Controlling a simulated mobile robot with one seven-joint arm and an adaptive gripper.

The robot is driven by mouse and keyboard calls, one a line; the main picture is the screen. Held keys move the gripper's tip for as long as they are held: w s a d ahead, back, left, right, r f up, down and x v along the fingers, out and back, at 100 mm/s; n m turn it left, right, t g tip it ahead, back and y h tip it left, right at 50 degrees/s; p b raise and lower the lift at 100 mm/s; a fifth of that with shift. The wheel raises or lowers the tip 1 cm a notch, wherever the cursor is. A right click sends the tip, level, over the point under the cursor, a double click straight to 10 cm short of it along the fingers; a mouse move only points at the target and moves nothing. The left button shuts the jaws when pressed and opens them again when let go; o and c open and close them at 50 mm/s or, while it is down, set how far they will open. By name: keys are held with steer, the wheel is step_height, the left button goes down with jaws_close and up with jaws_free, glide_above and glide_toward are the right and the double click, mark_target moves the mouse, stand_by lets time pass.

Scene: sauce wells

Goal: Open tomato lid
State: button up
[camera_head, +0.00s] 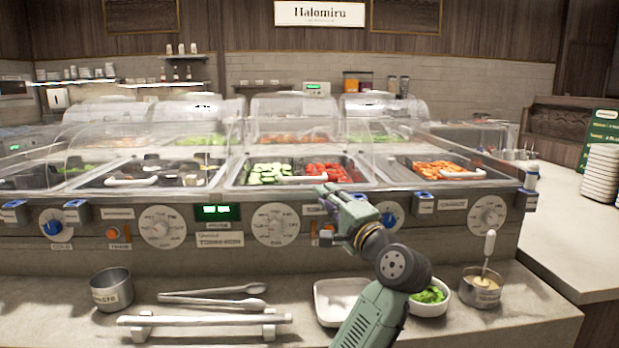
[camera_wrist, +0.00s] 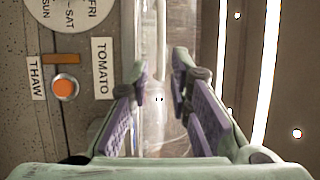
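Red tomato pieces (camera_head: 326,173) lie beside sliced cucumber (camera_head: 270,173) in the middle front well. A clear, curved lid (camera_head: 290,140) covers this well and looks closed. Its white handle (camera_head: 298,180) runs along the front edge. My gripper (camera_head: 328,192) is in front of the handle's right part. In the wrist view my gripper (camera_wrist: 160,100) is open, with purple pads apart. A pale bar (camera_wrist: 161,45), apparently the handle, shows between and beyond the fingers; contact cannot be told. The TOMATO label (camera_wrist: 102,68) is left of the fingers.
Neighbouring wells have clear lids with white handles (camera_head: 131,181) and (camera_head: 449,174). Dials (camera_head: 276,224) line the front panel. On the ledge below are a metal cup (camera_head: 111,289), tongs (camera_head: 213,296), a white tray (camera_head: 338,300), a bowl of greens (camera_head: 430,296) and a sauce pot (camera_head: 481,288).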

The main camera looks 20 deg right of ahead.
mark_target(306, 179)
steer(key=p+x, duration=0.2)
steer(key=x, duration=0.6)
steer(key=shift+w+a+r, duration=0.15)
steer(key=shift+w+a, duration=0.05)
steer(key=shift+w, duration=0.15)
steer(key=shift+w+p, duration=0.3)
steer(key=shift+w, duration=0.45)
steer(key=shift+c, duration=0.3)
jaws_close()
